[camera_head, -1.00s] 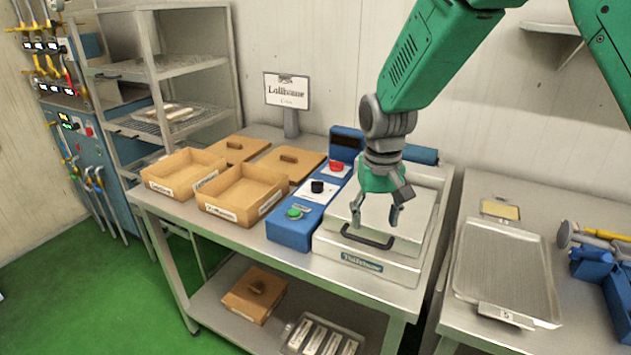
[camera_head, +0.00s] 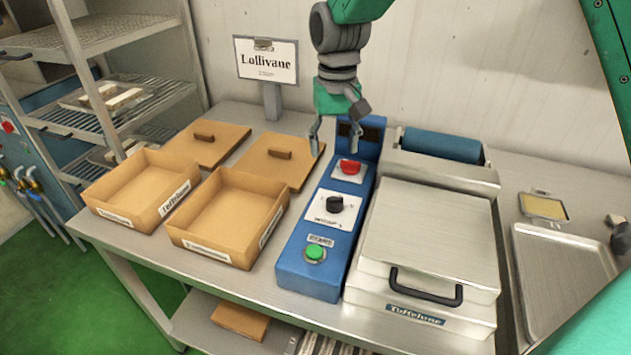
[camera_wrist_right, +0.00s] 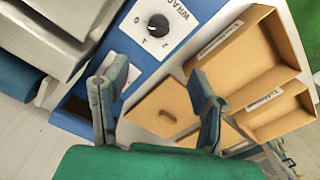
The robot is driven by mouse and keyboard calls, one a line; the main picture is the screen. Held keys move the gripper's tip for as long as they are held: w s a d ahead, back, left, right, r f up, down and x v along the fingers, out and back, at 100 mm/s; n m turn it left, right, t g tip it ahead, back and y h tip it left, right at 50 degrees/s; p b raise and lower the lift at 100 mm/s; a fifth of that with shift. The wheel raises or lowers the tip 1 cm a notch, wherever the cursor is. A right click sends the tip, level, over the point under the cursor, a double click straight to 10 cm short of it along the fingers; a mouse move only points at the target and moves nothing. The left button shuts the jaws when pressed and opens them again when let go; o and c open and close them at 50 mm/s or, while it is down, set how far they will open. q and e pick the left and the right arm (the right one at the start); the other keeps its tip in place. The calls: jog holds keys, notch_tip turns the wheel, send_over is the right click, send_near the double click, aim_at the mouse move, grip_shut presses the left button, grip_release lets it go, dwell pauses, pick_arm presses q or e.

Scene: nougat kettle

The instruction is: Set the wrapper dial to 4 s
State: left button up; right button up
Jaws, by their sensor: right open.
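The wrapper dial (camera_head: 334,204) is a black round knob on a white plate, midway along the blue control box (camera_head: 314,268). In the right wrist view the dial (camera_wrist_right: 158,25) shows at the top, with a few printed numbers around it and part of the word WRAP; its setting is too small to tell. A red button (camera_head: 349,167) lies behind it and a green button (camera_head: 315,253) in front. My right gripper (camera_head: 338,150) is open and empty above the box's rear part, apart from the dial. Its two fingers (camera_wrist_right: 155,100) show spread in the wrist view. My left gripper is out of view.
A steel wrapper with a black handle (camera_head: 426,285) stands right of the box. Open cardboard boxes (camera_head: 226,253) and lids (camera_head: 268,163) lie to the left. A Lollivane sign (camera_head: 266,61) stands behind. A metal tray (camera_head: 565,265) is at the right.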

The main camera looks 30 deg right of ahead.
aim_at(335, 197)
jog(key=f, duration=0.4)
jog(key=s+f, duration=0.1)
jog(key=f, duration=0.7)
jog(key=shift+s+d+f, duration=0.1)
jog(key=shift+s, duration=0.1)
jog(key=shift+f, duration=0.25)
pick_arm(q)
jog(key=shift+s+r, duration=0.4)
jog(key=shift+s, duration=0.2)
pick_arm(e)
jog(key=shift+w+f, duration=0.1)
jog(key=shift+f, duration=0.15)
jog(key=c, duration=1.1)
